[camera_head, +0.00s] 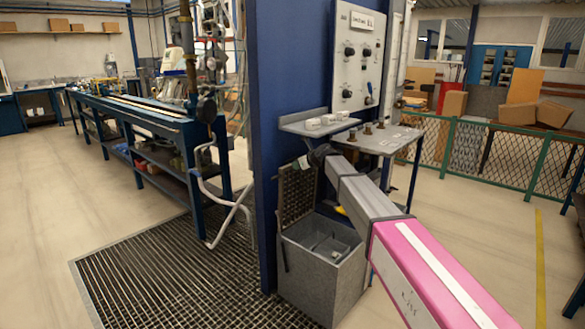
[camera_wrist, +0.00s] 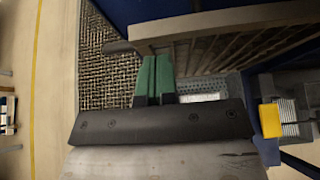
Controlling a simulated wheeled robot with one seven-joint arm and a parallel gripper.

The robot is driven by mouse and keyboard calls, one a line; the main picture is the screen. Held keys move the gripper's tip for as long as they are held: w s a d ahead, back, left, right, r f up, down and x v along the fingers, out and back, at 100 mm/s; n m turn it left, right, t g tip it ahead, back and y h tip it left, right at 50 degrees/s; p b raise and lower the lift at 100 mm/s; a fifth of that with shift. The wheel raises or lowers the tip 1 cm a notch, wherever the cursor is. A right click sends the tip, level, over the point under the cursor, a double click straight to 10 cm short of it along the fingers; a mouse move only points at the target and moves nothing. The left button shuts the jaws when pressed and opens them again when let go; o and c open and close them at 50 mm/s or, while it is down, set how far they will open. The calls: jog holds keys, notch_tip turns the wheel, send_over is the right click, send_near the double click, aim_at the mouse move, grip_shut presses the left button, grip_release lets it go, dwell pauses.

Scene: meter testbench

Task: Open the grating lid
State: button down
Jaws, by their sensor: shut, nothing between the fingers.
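The grating lid (camera_head: 297,192) stands raised, close to upright, at the back of the grey box (camera_head: 322,285) beside the blue post. The box top is uncovered and its inside shows. My arm reaches over the box from the right, and its end is at the lid's upper edge; the fingers cannot be made out there. In the wrist view, my gripper's green fingers (camera_wrist: 154,72) are shut together and empty. They are beside the slatted lid (camera_wrist: 235,50), near its long edge bar; I cannot tell whether they touch it.
A blue post (camera_head: 262,130) stands right behind the lid. A small shelf table (camera_head: 385,138) and a control panel (camera_head: 357,60) are above and behind the box. Floor grating (camera_head: 170,270) lies to the left. A green fence (camera_head: 480,155) runs at the right.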

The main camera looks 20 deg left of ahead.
jog(key=s+d, duration=0.4)
jog(key=d, duration=0.6)
jog(key=s+d+f+n+h, duration=0.2)
jog(key=s+d+f+n, duration=0.3)
jog(key=d, duration=0.5)
jog(key=s+d+f+n+g+h, duration=0.1)
jog(key=s+d+f+n+h, duration=0.15)
jog(key=d+f, duration=0.55)
jog(key=s+d+f+n+h, duration=0.25)
jog(key=d+f+n, duration=0.2)
jog(key=d, duration=0.65)
jog(key=s+d+f+n+g+h, duration=0.1)
jog(key=s+d+f+n, duration=0.3)
jog(key=s+d, duration=0.4)
jog(key=s+d+f+n+g+h, duration=0.2)
jog(key=s+d+f+n, duration=0.3)
jog(key=s+d, duration=0.4)
jog(key=d+n+h, duration=0.1)
jog(key=d, duration=0.3)
jog(key=shift+s+d+f, duration=0.15)
jog(key=shift+s+d, duration=0.1)
jog(key=shift+d, duration=0.05)
jog(key=shift+a, duration=0.1)
